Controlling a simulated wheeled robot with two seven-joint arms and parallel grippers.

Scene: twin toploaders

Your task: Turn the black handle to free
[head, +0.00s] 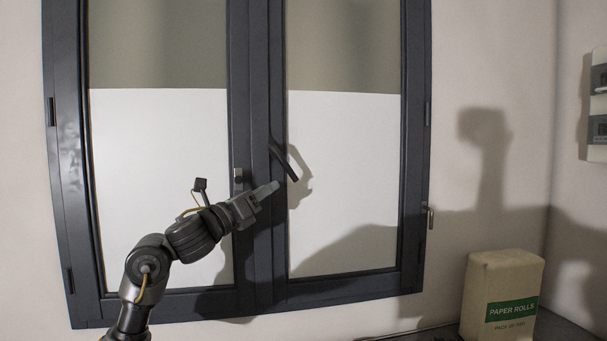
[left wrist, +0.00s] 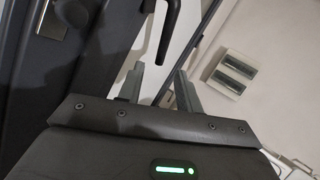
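The black handle (head: 285,161) sits on the middle frame of a dark-framed window. In the head view it slants down to the right from its mount. My left gripper (head: 273,187) is just below and left of the handle's lower end. In the left wrist view the handle (left wrist: 169,30) comes in from the top, with its free end near the space between my fingertips. My left gripper (left wrist: 160,82) is open there, its two fingers apart with nothing visible between them. Whether a finger touches the handle cannot be told. My right gripper is not in view.
The window frame (head: 257,100) has two panes, white below. A small metal fitting (head: 239,176) is left of the handle; a metal latch (head: 429,215) is at the right edge. A paper rolls pack (head: 503,295) stands lower right. A wall box (head: 598,105) hangs far right.

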